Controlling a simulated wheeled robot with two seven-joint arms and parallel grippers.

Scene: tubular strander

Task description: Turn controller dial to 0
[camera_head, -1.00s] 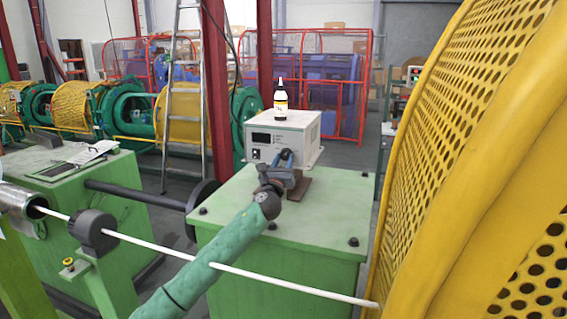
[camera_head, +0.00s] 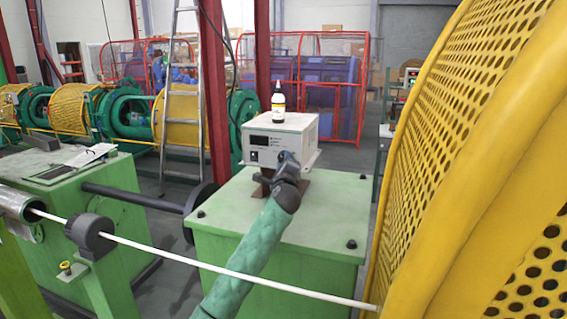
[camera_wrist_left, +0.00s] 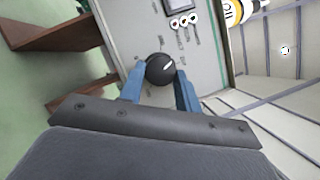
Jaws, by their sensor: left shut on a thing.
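The controller (camera_head: 296,136) is a white box on a brown stand on the green machine cabinet. Its black dial (camera_wrist_left: 160,68) with a white pointer mark shows in the left wrist view. My left gripper (camera_wrist_left: 160,82) has its blue fingers on either side of the dial, shut on it. In the head view my left gripper (camera_head: 289,163) is at the front of the controller and hides the dial. The dial's scale markings are too small to read. My right gripper is not in view.
A bottle (camera_head: 278,104) stands on top of the controller. A white rod (camera_head: 220,266) crosses in front of the green cabinet (camera_head: 320,235). A large yellow perforated drum (camera_head: 470,150) stands close on the right. A ladder (camera_head: 184,95) stands behind.

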